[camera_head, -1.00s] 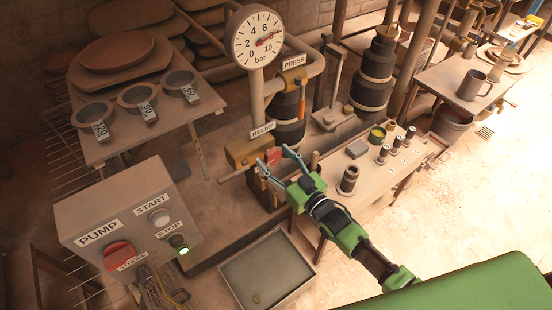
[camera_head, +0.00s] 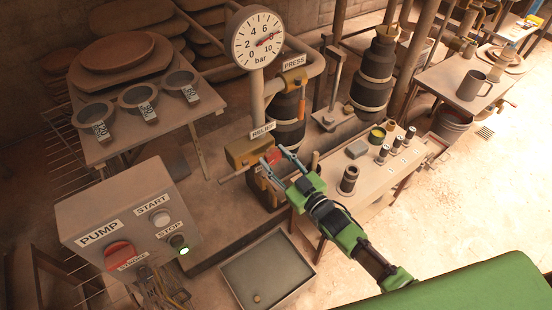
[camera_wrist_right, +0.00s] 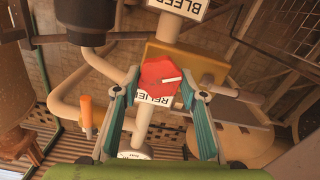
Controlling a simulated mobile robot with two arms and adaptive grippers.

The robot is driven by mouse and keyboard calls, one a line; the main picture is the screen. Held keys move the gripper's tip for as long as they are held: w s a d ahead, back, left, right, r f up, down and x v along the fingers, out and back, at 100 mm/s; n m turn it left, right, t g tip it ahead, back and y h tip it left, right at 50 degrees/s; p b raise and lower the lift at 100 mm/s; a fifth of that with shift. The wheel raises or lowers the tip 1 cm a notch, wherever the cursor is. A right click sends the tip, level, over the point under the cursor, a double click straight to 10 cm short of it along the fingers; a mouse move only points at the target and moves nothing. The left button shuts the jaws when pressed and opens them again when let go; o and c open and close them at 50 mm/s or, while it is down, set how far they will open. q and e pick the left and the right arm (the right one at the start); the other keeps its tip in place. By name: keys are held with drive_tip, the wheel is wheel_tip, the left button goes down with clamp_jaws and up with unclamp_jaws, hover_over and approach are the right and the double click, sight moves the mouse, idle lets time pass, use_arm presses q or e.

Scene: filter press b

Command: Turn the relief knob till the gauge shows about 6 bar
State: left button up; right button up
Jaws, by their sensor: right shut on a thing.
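The red relief knob (camera_head: 273,155) sits on the front of a brass-coloured valve block (camera_head: 240,151) under the RELIEF label (camera_head: 262,130). My right gripper (camera_head: 273,157) is shut on the knob, one finger on each side. In the right wrist view the red knob (camera_wrist_right: 161,76), with a pale mark on its face, shows between the fingertips of my right gripper (camera_wrist_right: 160,88). The white pressure gauge (camera_head: 258,37) stands on a pipe above the valve. Its red needle points close to 8 bar. My left gripper is not in view.
The pump box (camera_head: 130,215) stands at left, with a green light lit by STOP. A shallow tray (camera_head: 268,270) lies below the valve. A bench (camera_head: 335,198) with small cylinders stands right of my gripper. An orange handle (camera_wrist_right: 87,112) shows in the wrist view.

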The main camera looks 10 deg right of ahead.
drive_tip(key=n, duration=0.5)
drive_tip(key=shift+n, duration=0.3)
drive_tip(key=n+b, duration=0.1)
drive_tip(key=n, duration=0.4)
drive_tip(key=shift+f+n, duration=0.1)
drive_tip(key=shift+n, duration=0.2)
drive_tip(key=shift+a, duration=0.1)
drive_tip(key=o, duration=1.1)
drive_tip(key=shift+o, duration=0.2)
drive_tip(key=v, duration=1.2)
